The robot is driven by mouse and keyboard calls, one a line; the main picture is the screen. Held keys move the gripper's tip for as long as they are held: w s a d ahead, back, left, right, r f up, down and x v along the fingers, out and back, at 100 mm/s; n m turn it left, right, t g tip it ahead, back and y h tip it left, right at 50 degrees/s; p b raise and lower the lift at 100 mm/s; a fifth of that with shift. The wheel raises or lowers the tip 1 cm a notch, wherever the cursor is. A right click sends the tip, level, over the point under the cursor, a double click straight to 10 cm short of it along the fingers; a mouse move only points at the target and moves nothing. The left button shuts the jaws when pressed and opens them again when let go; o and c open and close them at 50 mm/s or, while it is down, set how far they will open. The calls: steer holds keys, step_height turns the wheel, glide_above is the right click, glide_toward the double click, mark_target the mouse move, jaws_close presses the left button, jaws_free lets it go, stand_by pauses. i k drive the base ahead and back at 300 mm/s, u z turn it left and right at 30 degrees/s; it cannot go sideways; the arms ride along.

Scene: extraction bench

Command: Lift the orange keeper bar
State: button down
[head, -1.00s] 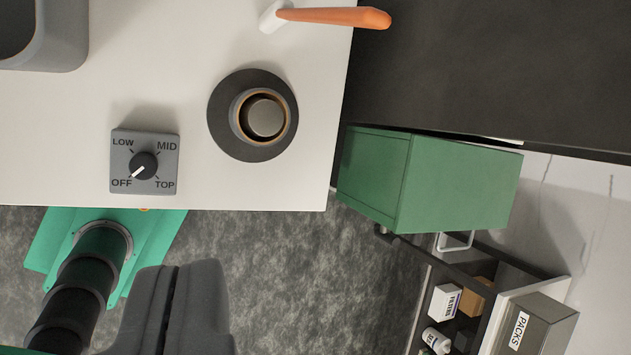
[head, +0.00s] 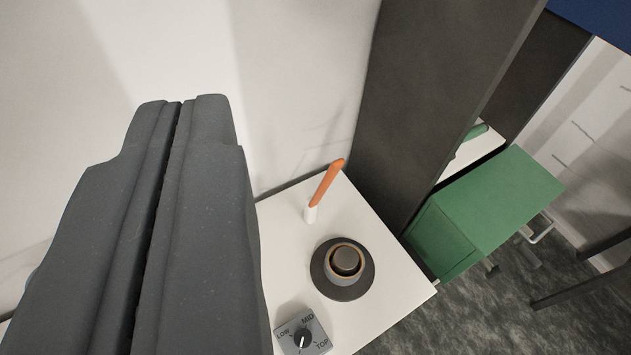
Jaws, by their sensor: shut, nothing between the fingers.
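The orange keeper bar (head: 327,182) stands tilted in a short white mount (head: 310,213) at the back of the white bench top (head: 290,228), near the wall. Its rounded upper end leans right in the picture. My gripper (head: 181,104) fills the left of the view, its two dark grey fingers pressed together with only a thin seam between them. It holds nothing and is apart from the bar, which shows to its right. The fingers hide the left part of the bench.
A round dark base with a metal-topped cup (head: 345,264) stands in front of the bar. A tall dark panel (head: 435,95) rises right of the bench. A green cabinet (head: 490,215) stands beyond it.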

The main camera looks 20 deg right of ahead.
mark_target(337, 166)
steer(key=u, duration=0.45)
steer(key=k, duration=1.3)
steer(key=z, duration=0.95)
steer(key=i, duration=1)
